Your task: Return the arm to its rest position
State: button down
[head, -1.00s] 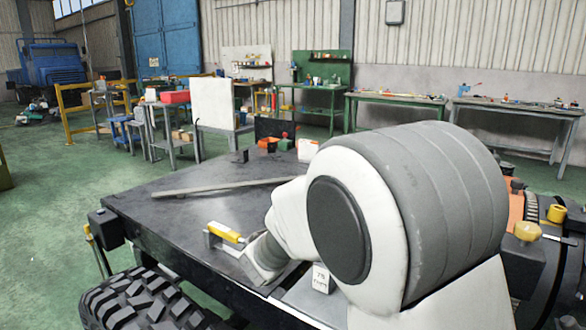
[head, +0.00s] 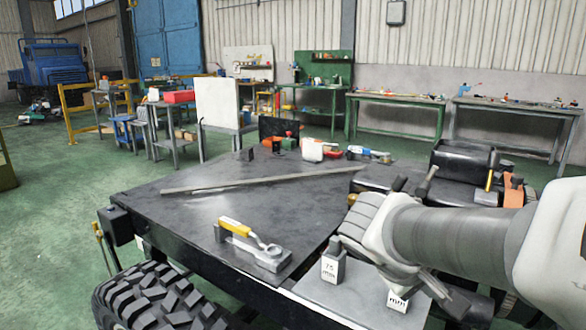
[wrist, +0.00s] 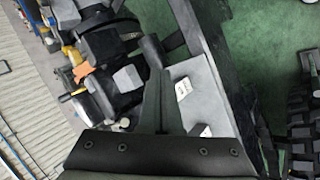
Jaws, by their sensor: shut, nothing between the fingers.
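My arm (head: 455,238) reaches in from the right edge in the head view, over the right part of the dark chassis. My gripper (wrist: 156,82) shows in the wrist view, its dark fingers together with nothing between them. In the head view I cannot make the gripper out clearly near the arm. In the wrist view, the fingers extend over the chassis, beside a light grey plate with two small marked blocks. Whether the fingers touch anything below is unclear.
Marked blocks (head: 332,268) and (head: 398,302) stand near the arm on a light plate (head: 350,300). A yellow-handled tool (head: 236,227) lies on a metal block at the front. A long bar (head: 260,180) crosses the dark deck (head: 170,215). A tire (head: 150,298) is front left.

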jog(key=s+a+m+t+y, duration=0.2)
jog(key=s+a+m+y, duration=0.1)
jog(key=s+a+y, duration=0.65)
notch_tip(320, 180, up, 22)
jog(key=s+d+h+p, duration=0.1)
jog(key=h+p, duration=0.1)
jog(key=p, duration=2)
jog(key=shift+f, duration=0.15)
